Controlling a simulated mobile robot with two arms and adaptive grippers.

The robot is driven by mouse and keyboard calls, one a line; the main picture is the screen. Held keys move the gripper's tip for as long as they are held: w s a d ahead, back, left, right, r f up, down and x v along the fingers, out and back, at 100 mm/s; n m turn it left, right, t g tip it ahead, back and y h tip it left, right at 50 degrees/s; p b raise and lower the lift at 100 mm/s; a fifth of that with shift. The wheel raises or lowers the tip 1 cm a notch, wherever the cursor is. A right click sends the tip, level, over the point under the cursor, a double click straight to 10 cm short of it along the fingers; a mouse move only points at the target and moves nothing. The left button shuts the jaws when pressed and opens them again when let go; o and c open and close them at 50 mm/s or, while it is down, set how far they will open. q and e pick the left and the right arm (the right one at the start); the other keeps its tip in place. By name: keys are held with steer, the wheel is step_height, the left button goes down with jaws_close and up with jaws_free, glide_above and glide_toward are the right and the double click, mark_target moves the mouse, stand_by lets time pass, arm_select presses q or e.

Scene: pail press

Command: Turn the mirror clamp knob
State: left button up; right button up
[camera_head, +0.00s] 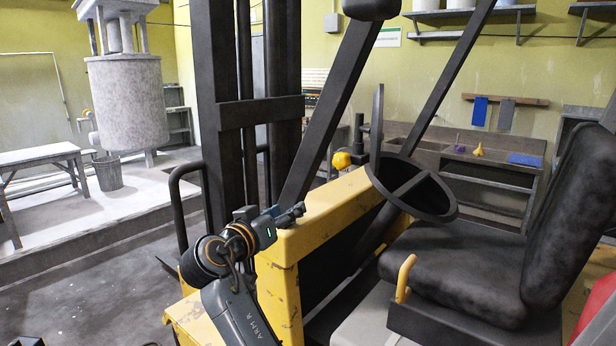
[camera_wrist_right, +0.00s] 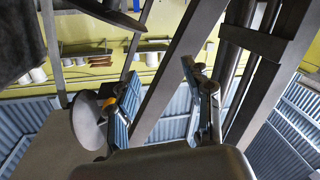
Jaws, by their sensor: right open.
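A yellow-orange knob (camera_head: 341,160) sits on a dark upright post beside the black mirror (camera_head: 377,122), which shows nearly edge-on, above the yellow body of a forklift. My right gripper (camera_head: 292,213) is over the near edge of the yellow body, lower and to the left of the knob, and apart from it. In the right wrist view the right gripper (camera_wrist_right: 160,72) is open, with nothing between its fingers. An orange part (camera_wrist_right: 108,102), probably the knob, shows there behind the left finger, partly hidden by it.
The steering wheel (camera_head: 412,188) stands right of the knob, with the black seat (camera_head: 450,265) behind it. Dark mast and frame bars (camera_head: 328,110) rise close to my right gripper. A workbench (camera_head: 490,158) is at the back wall.

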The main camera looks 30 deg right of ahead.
mark_target(338, 164)
steer(key=s+d+r+m+g+h, duration=0.25)
steer(key=s+r+m, duration=0.35)
steer(key=s+r, duration=0.3)
steer(key=shift+g, duration=0.25)
steer(key=w+d, duration=0.1)
steer(key=d, duration=0.1)
steer(key=w+d+r+p, duration=0.1)
steer(key=w+d, duration=0.1)
steer(key=w+d+p, duration=0.1)
steer(key=d, duration=0.2)
steer(key=shift+w+d+r, duration=0.1)
steer(key=shift+w+r, duration=0.15)
steer(key=shift+w, duration=0.1)
steer(key=shift+w+d+f, duration=0.1)
steer(key=shift+f, duration=0.05)
steer(key=shift+c, duration=0.8)
steer(key=c, duration=0.5)
steer(key=n, duration=0.9)
steer(key=shift+n, duration=0.3)
steer(key=n, duration=0.3)
steer(key=shift+n, duration=0.3)
steer(key=n, duration=0.4)
steer(key=shift+n, duration=0.4)
steer(key=o, duration=0.6)
steer(key=shift+c, duration=0.2)
steer(key=o, duration=0.3)
